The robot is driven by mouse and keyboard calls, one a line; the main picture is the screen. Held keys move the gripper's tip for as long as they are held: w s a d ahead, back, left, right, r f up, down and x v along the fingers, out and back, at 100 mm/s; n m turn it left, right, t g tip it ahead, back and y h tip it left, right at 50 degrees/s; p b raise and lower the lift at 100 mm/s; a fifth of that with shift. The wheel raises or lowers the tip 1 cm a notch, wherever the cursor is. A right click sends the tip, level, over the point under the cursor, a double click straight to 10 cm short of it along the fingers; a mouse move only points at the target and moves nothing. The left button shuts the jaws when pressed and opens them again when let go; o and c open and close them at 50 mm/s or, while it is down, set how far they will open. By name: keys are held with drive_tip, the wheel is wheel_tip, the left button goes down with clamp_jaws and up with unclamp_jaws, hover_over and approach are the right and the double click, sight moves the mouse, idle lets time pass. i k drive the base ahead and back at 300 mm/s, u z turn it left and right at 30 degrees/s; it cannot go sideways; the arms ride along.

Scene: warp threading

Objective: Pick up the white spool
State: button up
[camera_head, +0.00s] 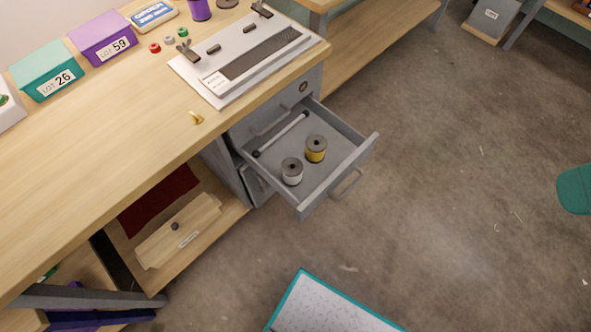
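The white spool (292,174) stands upright in the open grey drawer (323,186), near its front left corner. Its top flange is dark grey and white thread shows around its side. A yellow spool (316,152) with a similar grey flange stands behind it and to the right, a small gap apart. My gripper is not in view, and nothing visible holds the white spool.
A rod with dark ends (281,135) lies at the drawer's back left. The wooden bench top (110,150) overhangs left of the drawer, with a grey device (230,75) on it. A pale teal-edged panel (325,307) is at the bottom. Floor (450,170) right of the drawer is clear.

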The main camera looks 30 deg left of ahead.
sight(292, 168)
drive_tip(key=u, duration=1.35)
drive_tip(key=k, duration=0.5)
drive_tip(key=u, duration=1.3)
drive_tip(key=i, duration=0.95)
drive_tip(key=z, duration=1.9)
